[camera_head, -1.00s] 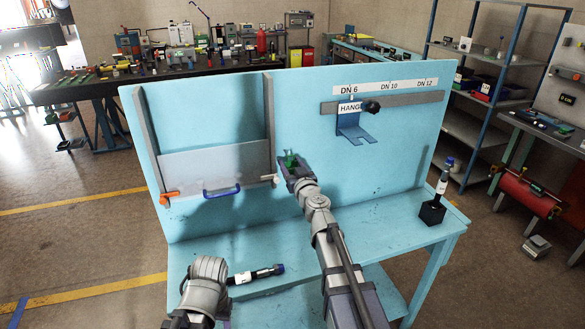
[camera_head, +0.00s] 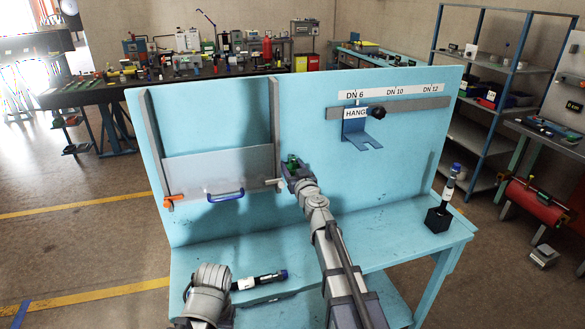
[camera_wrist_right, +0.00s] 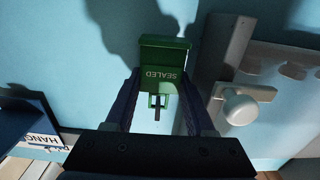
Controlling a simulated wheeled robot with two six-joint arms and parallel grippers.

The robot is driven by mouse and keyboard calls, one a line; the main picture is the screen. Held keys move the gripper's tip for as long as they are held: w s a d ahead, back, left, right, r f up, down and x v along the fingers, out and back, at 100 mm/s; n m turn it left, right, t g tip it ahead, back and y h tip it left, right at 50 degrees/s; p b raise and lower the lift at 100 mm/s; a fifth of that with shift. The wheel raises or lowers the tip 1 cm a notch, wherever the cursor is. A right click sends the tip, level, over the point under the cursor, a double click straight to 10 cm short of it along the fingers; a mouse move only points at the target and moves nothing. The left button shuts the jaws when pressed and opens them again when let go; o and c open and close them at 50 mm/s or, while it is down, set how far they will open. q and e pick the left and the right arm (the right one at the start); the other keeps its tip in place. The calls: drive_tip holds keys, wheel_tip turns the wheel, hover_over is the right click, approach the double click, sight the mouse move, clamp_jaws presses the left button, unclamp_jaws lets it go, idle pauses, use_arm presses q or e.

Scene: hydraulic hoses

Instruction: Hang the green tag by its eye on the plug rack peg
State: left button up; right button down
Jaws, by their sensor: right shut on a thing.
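The green tag (camera_head: 293,162) is in my right gripper (camera_head: 293,170), in front of the blue panel, just right of the grey upright. In the right wrist view the tag (camera_wrist_right: 163,62), marked "SEALED", sits between the two fingers (camera_wrist_right: 157,100). A small green eye (camera_wrist_right: 157,101) is at its near end, with a thin dark piece in line with it; I cannot tell whether that is a peg. I cannot clearly pick out the plug rack peg. My left arm shows at the lower left, but its gripper is not visible.
A pale knob (camera_wrist_right: 240,106) on a grey bracket is close right of the fingers in the wrist view. A blue hanger (camera_head: 358,135) marked "HANG" is on the rail. A hose (camera_head: 260,281) lies on the bench; another stands in a black block (camera_head: 437,219).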

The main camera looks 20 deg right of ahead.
idle(0.3)
drive_tip(key=shift+c, duration=0.9)
unclamp_jaws()
drive_tip(key=shift+s, duration=0.15)
drive_tip(key=s, duration=0.7)
drive_tip(key=shift+s+d, duration=0.2)
drive_tip(key=shift+s, duration=0.15)
